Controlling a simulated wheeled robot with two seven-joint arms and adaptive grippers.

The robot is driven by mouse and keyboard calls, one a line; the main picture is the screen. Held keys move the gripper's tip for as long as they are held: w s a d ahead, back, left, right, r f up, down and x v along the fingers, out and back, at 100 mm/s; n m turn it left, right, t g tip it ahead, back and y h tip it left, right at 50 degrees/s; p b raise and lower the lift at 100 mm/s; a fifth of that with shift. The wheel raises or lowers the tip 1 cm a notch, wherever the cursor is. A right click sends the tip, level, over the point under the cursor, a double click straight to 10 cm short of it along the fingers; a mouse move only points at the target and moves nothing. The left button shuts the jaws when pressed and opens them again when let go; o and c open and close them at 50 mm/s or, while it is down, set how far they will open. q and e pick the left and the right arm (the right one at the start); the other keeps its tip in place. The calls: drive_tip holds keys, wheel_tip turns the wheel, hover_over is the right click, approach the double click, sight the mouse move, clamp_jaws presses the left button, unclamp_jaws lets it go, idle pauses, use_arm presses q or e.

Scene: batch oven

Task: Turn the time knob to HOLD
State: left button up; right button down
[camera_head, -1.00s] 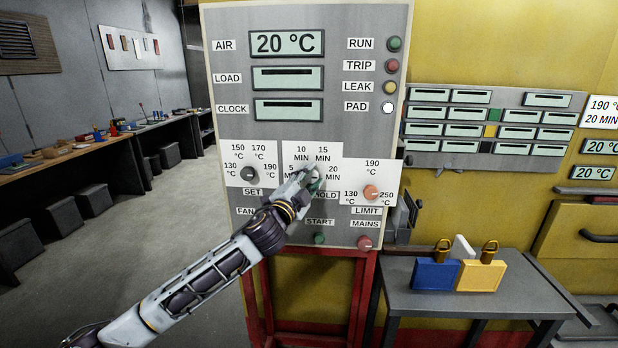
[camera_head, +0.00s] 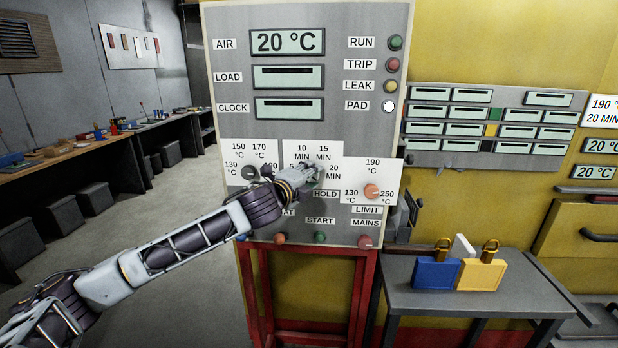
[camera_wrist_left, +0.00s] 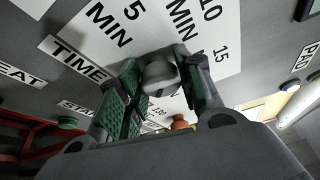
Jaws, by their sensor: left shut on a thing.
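The grey control panel (camera_head: 228,100) faces me. The time knob sits in the middle of its minutes dial and is mostly hidden in the head view by my left gripper (camera_head: 311,176). The left wrist view shows the grey rounded knob (camera_wrist_left: 161,76) between the two green-padded fingers of my left gripper (camera_wrist_left: 160,70), which is shut on it. The HOLD label (camera_head: 326,194) is just below and right of the gripper. The knob's pointer direction cannot be made out. My right gripper is not in view.
The set knob (camera_head: 249,173) is left of my gripper and the orange limit knob (camera_head: 371,191) right of it. Green START (camera_head: 320,237) and red MAINS (camera_head: 365,242) buttons are below.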

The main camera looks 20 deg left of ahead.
use_arm(q)
drive_tip(key=shift+m+g+y, duration=0.4)
drive_tip(key=shift+m+g, duration=0.1)
drive_tip(key=shift+m, duration=0.7)
drive_tip(key=o, duration=1)
drive_tip(key=shift+o, duration=0.2)
drive_tip(key=v, duration=1.2)
drive_tip(key=shift+r, duration=0.1)
